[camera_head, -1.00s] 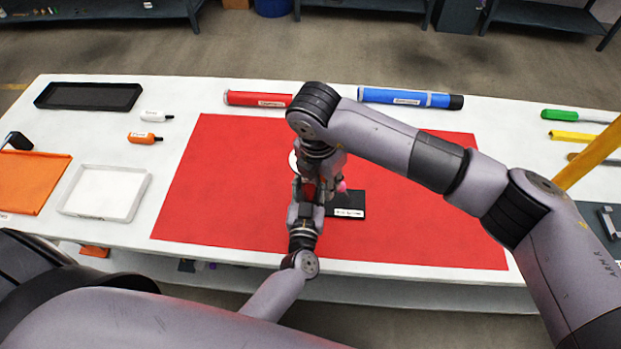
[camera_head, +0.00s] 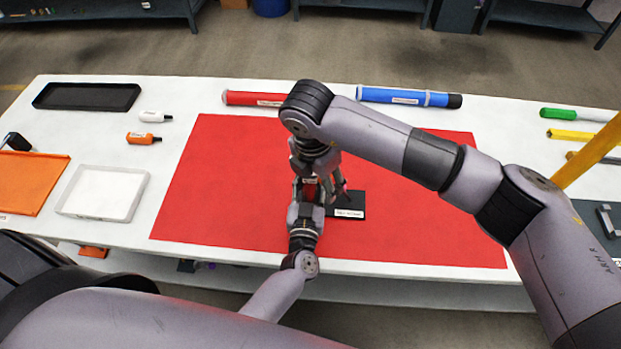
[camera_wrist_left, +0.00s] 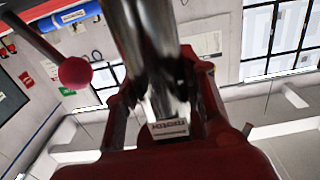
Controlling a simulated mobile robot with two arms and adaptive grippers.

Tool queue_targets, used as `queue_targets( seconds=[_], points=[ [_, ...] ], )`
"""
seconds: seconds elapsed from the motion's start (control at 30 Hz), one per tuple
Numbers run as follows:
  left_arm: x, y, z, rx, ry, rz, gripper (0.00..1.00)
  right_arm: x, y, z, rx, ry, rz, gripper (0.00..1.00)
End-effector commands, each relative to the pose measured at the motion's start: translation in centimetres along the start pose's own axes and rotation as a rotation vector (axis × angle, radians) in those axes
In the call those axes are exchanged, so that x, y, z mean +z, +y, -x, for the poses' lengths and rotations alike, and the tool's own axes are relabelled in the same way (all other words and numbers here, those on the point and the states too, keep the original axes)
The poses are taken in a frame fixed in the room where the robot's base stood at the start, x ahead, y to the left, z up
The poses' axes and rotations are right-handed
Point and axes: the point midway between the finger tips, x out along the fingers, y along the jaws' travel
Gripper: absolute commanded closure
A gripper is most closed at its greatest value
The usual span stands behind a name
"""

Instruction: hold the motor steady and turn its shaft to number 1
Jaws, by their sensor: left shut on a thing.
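The motor shows close up in the left wrist view as a shiny metal cylinder (camera_wrist_left: 150,50) with a small white label (camera_wrist_left: 170,129) and red parts around it. A pink-red ball (camera_wrist_left: 75,71) on a dark rod sticks out at the left there. In the head view my left gripper (camera_head: 309,187) points away from me over the red mat and is shut on the motor, which it mostly hides. My right gripper (camera_head: 340,187) hangs down from above, just right of the left gripper. Its fingertips overlap the work area, and their opening is unclear. The shaft's numbers cannot be read.
A black labelled plate (camera_head: 348,212) lies on the red mat (camera_head: 420,180) right of the grippers. Red (camera_head: 252,98) and blue (camera_head: 408,97) tubes lie along the back. A white tray (camera_head: 103,193) and a black tray (camera_head: 87,97) are at left. The mat's right side is largely clear.

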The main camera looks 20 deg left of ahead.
Motion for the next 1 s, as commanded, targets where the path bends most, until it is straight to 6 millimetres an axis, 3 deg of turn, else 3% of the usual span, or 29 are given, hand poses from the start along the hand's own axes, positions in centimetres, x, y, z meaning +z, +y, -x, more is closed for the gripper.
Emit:
queue_targets(
  seconds=[0.37,1.0],
  points=[
    [0.4,-0.1,0.1,-0.001,-0.009,0.005,1.0,0.0,-0.1,0.3,-0.002,0.001,0.0,0.43],
    [0.3,-0.3,0.0,-0.005,-0.007,0.004,1.0,0.0,-0.1,6.4,-0.002,0.001,0.0,0.43]
  ],
)
